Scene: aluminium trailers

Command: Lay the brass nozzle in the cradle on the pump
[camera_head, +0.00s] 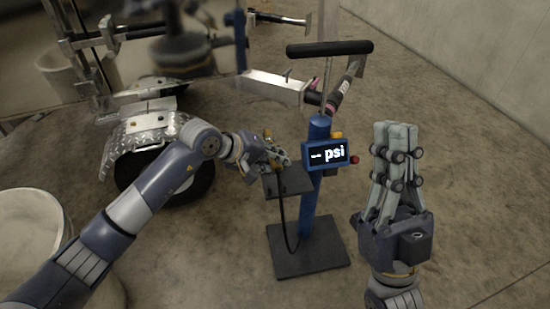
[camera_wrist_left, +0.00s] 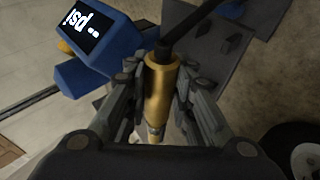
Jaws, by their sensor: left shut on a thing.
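The brass nozzle (camera_wrist_left: 160,88) is between the fingers of my left gripper (camera_wrist_left: 155,100) in the left wrist view, with a black hose at its upper end. In the head view this gripper (camera_head: 277,158) is shut on it beside the pump, and the fingers largely hide the nozzle. The pump (camera_head: 318,130) is a blue upright post with a black T-handle and a lit "-- psi" display. A dark shelf (camera_head: 290,182) juts from its side below the gripper. In the wrist view small dark blocks, possibly the cradle (camera_wrist_left: 230,43), stand on this shelf. My right gripper (camera_head: 395,128) is shut and empty, pointing up.
The pump's dark base plate (camera_head: 308,256) rests on the floor, and the black hose (camera_head: 282,220) hangs down to it. A trailer wheel with a metal fender (camera_head: 150,130) stands at left. A pale bin (camera_head: 35,220) is at lower left. The floor right of the pump is clear.

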